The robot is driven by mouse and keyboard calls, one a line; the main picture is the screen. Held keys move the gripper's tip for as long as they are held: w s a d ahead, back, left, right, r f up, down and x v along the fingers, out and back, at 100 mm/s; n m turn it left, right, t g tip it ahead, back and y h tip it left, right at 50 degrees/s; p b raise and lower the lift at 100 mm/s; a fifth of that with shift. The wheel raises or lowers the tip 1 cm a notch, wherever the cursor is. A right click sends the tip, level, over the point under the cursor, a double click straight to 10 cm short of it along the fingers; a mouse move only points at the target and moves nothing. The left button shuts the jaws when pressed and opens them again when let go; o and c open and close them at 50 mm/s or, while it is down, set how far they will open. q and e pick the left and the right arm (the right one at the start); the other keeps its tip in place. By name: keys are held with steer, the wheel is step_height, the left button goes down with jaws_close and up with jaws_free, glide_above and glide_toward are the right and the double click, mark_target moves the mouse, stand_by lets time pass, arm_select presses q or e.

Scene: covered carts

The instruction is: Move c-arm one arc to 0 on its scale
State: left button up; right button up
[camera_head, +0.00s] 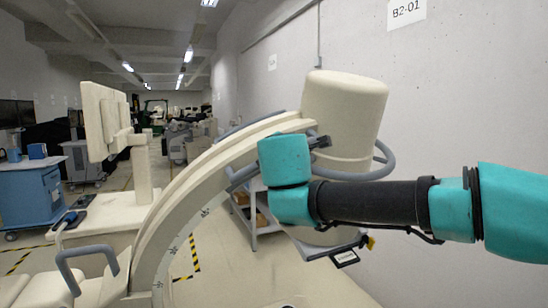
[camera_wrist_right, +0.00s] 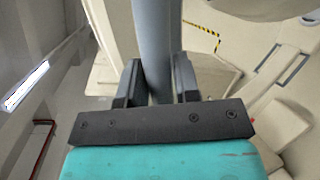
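The C-arm's cream arc (camera_head: 185,190) curves up from the lower left to the large cream cylindrical head (camera_head: 343,115) in the head view. Dark scale marks run along its side, too small to read. A grey-blue tubular handle (camera_head: 378,165) loops around the head. My right gripper (camera_head: 320,142) is at the head's near left side, partly hidden by its teal wrist. In the right wrist view, its two dark fingers (camera_wrist_right: 157,80) stand on either side of a grey-blue bar (camera_wrist_right: 157,35) and appear closed on it. My left gripper is not in view.
A cream monitor stand (camera_head: 143,170) and a blue cart (camera_head: 30,190) stand at the left. A grey shelf cart (camera_head: 240,215) is behind the arc. A grey wall closes the right side. Yellow-black tape (camera_head: 193,255) marks the floor.

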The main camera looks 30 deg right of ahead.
steer(key=shift+o, duration=0.8)
steer(key=shift+s, duration=0.15)
steer(key=shift+o, duration=1.1)
steer(key=shift+a, duration=0.1)
steer(key=v, duration=1.7)
steer(key=shift+r, duration=0.15)
steer(key=shift+s, duration=0.1)
